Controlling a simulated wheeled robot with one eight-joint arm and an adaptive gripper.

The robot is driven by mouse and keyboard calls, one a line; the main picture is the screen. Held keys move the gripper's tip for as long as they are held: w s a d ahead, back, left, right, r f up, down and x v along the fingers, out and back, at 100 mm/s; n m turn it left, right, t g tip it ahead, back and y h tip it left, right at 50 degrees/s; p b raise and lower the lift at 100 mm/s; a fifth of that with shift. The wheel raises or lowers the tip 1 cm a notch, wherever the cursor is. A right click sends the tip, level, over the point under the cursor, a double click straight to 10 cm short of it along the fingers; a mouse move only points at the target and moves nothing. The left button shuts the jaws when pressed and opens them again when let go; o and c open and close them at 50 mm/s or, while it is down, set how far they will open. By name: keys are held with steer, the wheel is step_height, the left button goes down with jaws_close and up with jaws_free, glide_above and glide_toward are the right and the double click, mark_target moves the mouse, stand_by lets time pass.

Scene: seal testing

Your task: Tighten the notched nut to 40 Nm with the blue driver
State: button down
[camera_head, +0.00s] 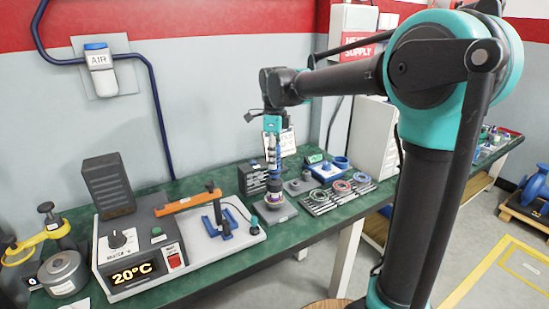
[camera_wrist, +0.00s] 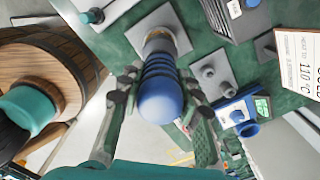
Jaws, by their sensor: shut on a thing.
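My gripper (camera_head: 273,138) points down over the bench, and its two fingers (camera_wrist: 160,82) flank the blue driver in the wrist view. It is shut on the blue driver (camera_wrist: 160,98), whose ribbed handle shows from its rounded end. The driver (camera_head: 275,157) stands about upright in the head view, above a small round fitting (camera_head: 274,191) on a grey plate (camera_head: 285,214). In the wrist view the driver's far end meets a tan round part (camera_wrist: 162,36) on that plate. The notched nut and the driver's tip are hidden or too small to tell, so their contact is unclear.
A heater unit (camera_head: 140,262) reading 20°C and an orange-armed device (camera_head: 188,203) stand to the left. A tray with coloured rings (camera_head: 340,190) and a blue device with a green display (camera_head: 322,170) are close on the right. A wooden barrel (camera_wrist: 45,70) shows in the wrist view.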

steer(key=shift+f, duration=1.2)
stand_by(2.0)
steer(key=shift+r, duration=2.5)
